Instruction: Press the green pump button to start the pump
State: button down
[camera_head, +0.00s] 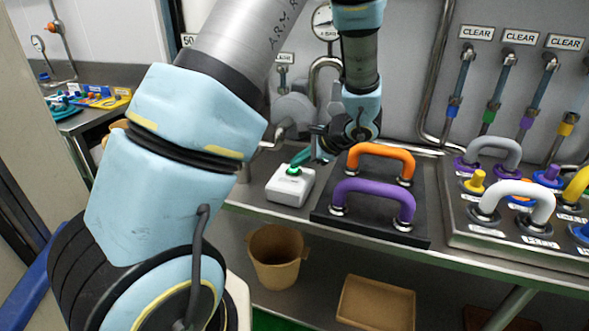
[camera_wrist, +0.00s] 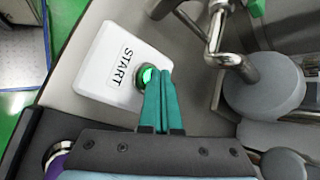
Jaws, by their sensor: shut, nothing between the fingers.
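The green pump button (camera_head: 294,171) sits on top of a white box (camera_head: 286,188) on the steel bench. In the wrist view the green button (camera_wrist: 148,75) shows beside the word START on the white box (camera_wrist: 97,78). My gripper (camera_head: 303,157) is shut and empty, its teal fingers side by side. In the wrist view the fingertips of my gripper (camera_wrist: 158,72) overlap the right edge of the button. I cannot tell whether they touch it or hover just above.
A black plate with an orange handle (camera_head: 381,151) and a purple handle (camera_head: 374,192) stands just right of the box. Pipes and a grey pump (camera_head: 293,112) are behind. A brown bin (camera_head: 277,257) stands below the bench.

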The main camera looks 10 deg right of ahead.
aim_at(298, 171)
jog(key=shift+r, duration=0.1)
jog(key=shift+r+p, duration=0.5)
jog(key=shift+r, duration=0.35)
notch_tip(298, 171, up, 6)
jog(key=p, duration=0.4)
jog(key=s+a+r+n+g+h, duration=0.1)
jog(key=s+a+n+g+h, duration=0.1)
jog(key=s+a+n, duration=0.4)
jog(key=s+a+r+n+g+h, duration=0.2)
jog(key=s+a+n, duration=0.5)
jog(key=a+n, duration=0.4)
jog(key=shift+a+r+g+h, duration=0.25)
jog(key=shift+g+h, duration=0.35)
jog(key=shift+h, duration=0.6)
